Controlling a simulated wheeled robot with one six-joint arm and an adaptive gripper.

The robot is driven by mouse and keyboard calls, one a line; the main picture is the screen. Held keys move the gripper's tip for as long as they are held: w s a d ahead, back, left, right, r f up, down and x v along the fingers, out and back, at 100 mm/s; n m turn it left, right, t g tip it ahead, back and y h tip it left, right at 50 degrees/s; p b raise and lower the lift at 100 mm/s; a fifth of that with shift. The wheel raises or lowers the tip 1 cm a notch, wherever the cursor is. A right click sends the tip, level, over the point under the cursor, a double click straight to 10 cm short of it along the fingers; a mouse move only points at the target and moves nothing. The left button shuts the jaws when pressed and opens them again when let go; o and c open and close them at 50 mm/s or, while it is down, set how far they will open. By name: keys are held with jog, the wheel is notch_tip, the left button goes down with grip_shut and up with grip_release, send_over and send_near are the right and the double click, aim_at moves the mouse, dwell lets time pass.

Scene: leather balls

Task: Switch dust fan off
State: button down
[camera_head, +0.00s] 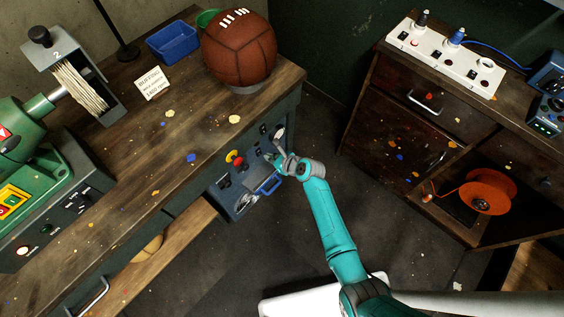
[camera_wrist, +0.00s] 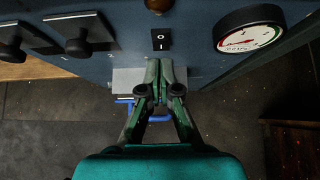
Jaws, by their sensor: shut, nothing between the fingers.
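A dark blue-grey control panel (camera_head: 236,178) is on the end of the wooden workbench. In the wrist view, the panel (camera_wrist: 130,25) has a black rocker switch (camera_wrist: 160,39) marked O and I. No label naming the dust fan is readable, and the switch's position is unclear. My gripper (camera_head: 273,157) is at the panel's front. In the wrist view, my gripper (camera_wrist: 160,66) is shut and empty, with its fingertips just below the switch. A gap seems to show between them, but I cannot tell whether they touch the panel.
Two black knobs (camera_wrist: 80,36) sit left of the switch and a round gauge (camera_wrist: 248,30) sits right. A red button on yellow (camera_head: 235,158) is on the panel. A blue handle (camera_head: 270,185) is below my gripper. A brown ball (camera_head: 238,50) rests on the bench. A cabinet (camera_head: 400,110) stands right.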

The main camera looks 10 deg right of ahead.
jog(key=s+d+r, duration=0.3)
jog(key=s+r, duration=0.2)
jog(key=r, duration=0.3)
jog(key=shift+d, duration=0.3)
jog(key=shift+f, duration=0.1)
